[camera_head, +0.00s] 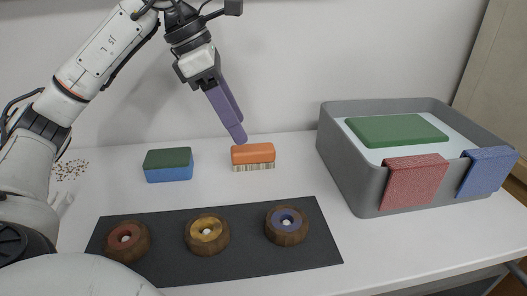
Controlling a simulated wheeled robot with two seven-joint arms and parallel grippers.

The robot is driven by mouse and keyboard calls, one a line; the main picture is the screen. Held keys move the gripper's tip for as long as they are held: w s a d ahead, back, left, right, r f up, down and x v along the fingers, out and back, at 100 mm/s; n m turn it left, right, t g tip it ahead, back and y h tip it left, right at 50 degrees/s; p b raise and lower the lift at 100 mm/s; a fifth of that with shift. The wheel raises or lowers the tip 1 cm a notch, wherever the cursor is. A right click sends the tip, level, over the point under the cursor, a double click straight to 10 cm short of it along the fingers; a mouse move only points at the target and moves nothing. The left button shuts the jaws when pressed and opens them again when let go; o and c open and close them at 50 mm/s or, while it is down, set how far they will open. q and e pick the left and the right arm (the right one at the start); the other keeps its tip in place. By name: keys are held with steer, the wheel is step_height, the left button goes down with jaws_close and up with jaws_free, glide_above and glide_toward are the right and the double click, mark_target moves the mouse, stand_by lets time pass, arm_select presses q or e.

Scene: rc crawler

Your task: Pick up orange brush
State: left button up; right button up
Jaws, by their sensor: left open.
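The orange brush (253,154) lies on the white table with its pale striped bristles downward, left of the grey bin. My left gripper (238,138) comes down from above with its purple fingers, which appear close to the brush's upper left side. The fingers are open and nothing is seen between them. I cannot tell whether a fingertip touches the brush. My right gripper is out of view.
A green and blue sponge (168,166) lies left of the brush. A dark mat (165,226) with three wooden rings lies in front. A grey bin (348,168) with cloths over its rim stands right. Brown crumbs (70,169) lie far left.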

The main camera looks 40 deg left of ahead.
mark_target(252, 148)
arm_select(q)
steer(key=x, duration=0.2)
steer(key=shift+s+d+f+b, duration=0.1)
steer(key=shift+f+b, duration=0.2)
steer(key=shift+f, duration=0.15)
steer(key=shift+w+d+f, duration=0.2)
steer(key=shift+w+f, duration=0.05)
steer(key=shift+f, duration=0.25)
steer(key=x, duration=0.2)
steer(key=b+x, duration=0.1)
steer(key=x, duration=0.1)
steer(key=shift+w+d, duration=0.1)
steer(key=shift+w, duration=0.2)
steer(key=c, duration=1.2)
steer(key=shift+o, duration=0.2)
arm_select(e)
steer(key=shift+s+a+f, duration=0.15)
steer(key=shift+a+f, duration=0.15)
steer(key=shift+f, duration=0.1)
